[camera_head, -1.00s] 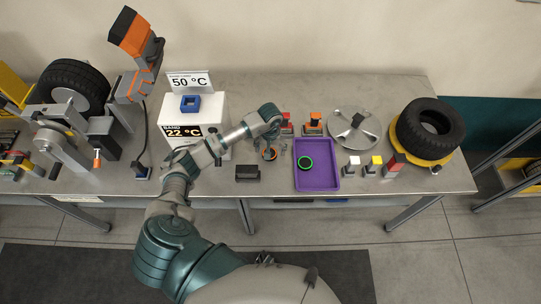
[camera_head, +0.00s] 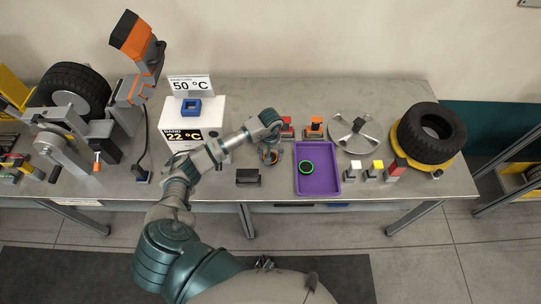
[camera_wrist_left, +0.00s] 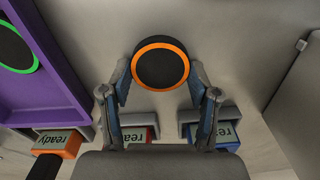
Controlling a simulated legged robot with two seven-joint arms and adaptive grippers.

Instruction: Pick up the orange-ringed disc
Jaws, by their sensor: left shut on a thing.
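The orange-ringed disc (camera_wrist_left: 160,63) is black with an orange rim. In the left wrist view it sits between the two fingers of my left gripper (camera_wrist_left: 160,72), which is shut on it at its sides. In the head view the left gripper (camera_head: 272,156) is over the table, left of the purple tray, and partly hides the disc (camera_head: 277,158). I cannot tell whether the disc touches the table. My right gripper is not in view.
A green-ringed disc (camera_head: 306,167) lies in the purple tray (camera_head: 318,185). A dark block (camera_head: 248,178) stands to the gripper's left. Red and orange blocks (camera_head: 314,124) are behind the tray. A white box (camera_head: 213,115) stands at the back left.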

